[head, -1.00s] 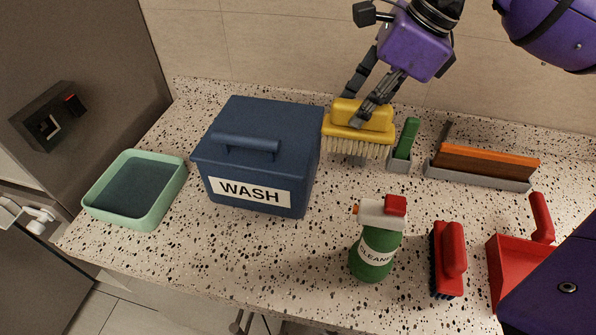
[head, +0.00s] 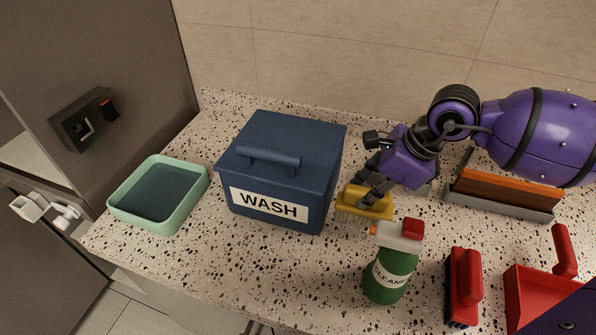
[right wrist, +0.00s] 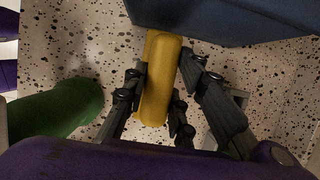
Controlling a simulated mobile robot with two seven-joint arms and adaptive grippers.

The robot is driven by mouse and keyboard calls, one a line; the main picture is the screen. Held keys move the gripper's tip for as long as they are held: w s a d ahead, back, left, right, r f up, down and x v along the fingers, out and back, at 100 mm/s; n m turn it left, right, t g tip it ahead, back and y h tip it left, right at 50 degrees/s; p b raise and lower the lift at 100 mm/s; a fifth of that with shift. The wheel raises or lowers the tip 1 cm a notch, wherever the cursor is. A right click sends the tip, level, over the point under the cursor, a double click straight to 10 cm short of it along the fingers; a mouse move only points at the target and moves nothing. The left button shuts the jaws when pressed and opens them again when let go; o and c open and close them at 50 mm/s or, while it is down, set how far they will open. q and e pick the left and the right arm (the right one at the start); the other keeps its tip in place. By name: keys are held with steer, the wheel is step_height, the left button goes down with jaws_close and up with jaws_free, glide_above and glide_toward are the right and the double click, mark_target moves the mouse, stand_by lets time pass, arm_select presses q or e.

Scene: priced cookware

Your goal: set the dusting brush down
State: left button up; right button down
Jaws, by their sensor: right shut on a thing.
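The dusting brush is yellow with pale bristles (head: 352,205). My right gripper (head: 375,193) is shut on its yellow body, bristles pointing down. In the head view it is just right of the blue WASH box (head: 300,185) and behind the cleaner bottle (head: 392,270). In the right wrist view the brush's yellow body (right wrist: 160,75) lies between the fingers of my right gripper (right wrist: 163,85). I cannot tell whether the bristles touch the counter. My left gripper is not in view.
A green tray (head: 118,213) stands left of the box. A red brush (head: 466,285) and a red dustpan (head: 525,290) lie at the front right. An orange-topped brush (head: 510,185) sits in a grey holder behind. Speckled counter (head: 290,270) is clear in front of the box.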

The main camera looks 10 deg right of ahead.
steer(key=shift+f, duration=1.4)
steer(key=shift+f, duration=0.1)
steer(key=c, duration=1.5)
jaws_free()
steer(key=shift+o, duration=0.2)
